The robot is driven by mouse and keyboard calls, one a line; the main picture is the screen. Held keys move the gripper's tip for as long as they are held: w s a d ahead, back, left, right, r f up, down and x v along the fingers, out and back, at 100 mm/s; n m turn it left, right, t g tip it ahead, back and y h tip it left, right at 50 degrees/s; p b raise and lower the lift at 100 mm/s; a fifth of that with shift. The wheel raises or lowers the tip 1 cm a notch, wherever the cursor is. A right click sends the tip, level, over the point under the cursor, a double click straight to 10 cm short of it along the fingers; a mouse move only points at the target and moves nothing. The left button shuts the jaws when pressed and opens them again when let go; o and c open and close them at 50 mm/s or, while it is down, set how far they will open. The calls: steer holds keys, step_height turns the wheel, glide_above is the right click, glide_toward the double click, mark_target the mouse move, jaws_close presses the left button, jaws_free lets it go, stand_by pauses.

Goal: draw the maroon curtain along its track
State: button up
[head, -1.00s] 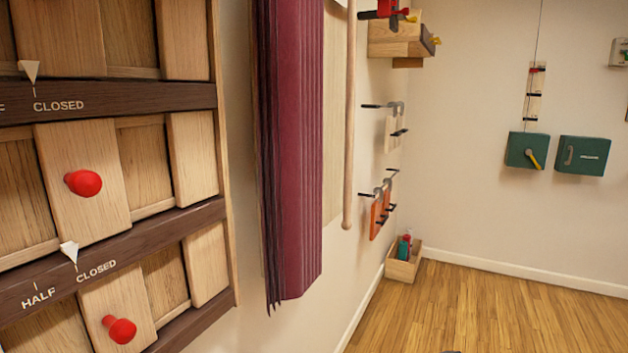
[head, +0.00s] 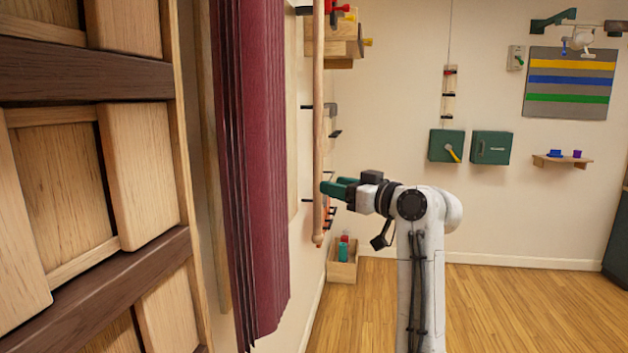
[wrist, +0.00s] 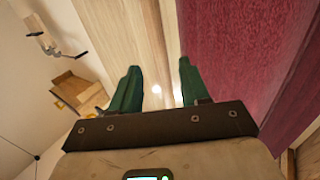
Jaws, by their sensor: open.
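The maroon curtain (head: 262,170) hangs in gathered vertical folds along the left wall. It fills the right side of the wrist view (wrist: 235,50). A pale wooden rod (head: 318,110) hangs upright just right of the curtain, with a rounded lower end. My gripper (head: 333,187) has green fingers and is at the height of the rod's lower part. Its fingertips overlap the rod in the head view. In the wrist view the fingers (wrist: 158,82) stand apart, with pale vertical strips behind the gap. I cannot tell if the rod is between them. The track is out of view.
A wooden panelled unit (head: 140,180) with dark rails stands close at the left. Wall-mounted wooden fixtures (head: 335,35) and a floor box (head: 343,268) lie beyond the rod. Green boxes (head: 491,147) hang on the far wall. The wooden floor at right is open.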

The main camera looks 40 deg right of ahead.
steer(key=w+p, duration=0.1)
steer(key=w, duration=0.5)
steer(key=shift+w+a, duration=0.25)
steer(key=shift+c, duration=0.3)
jaws_close()
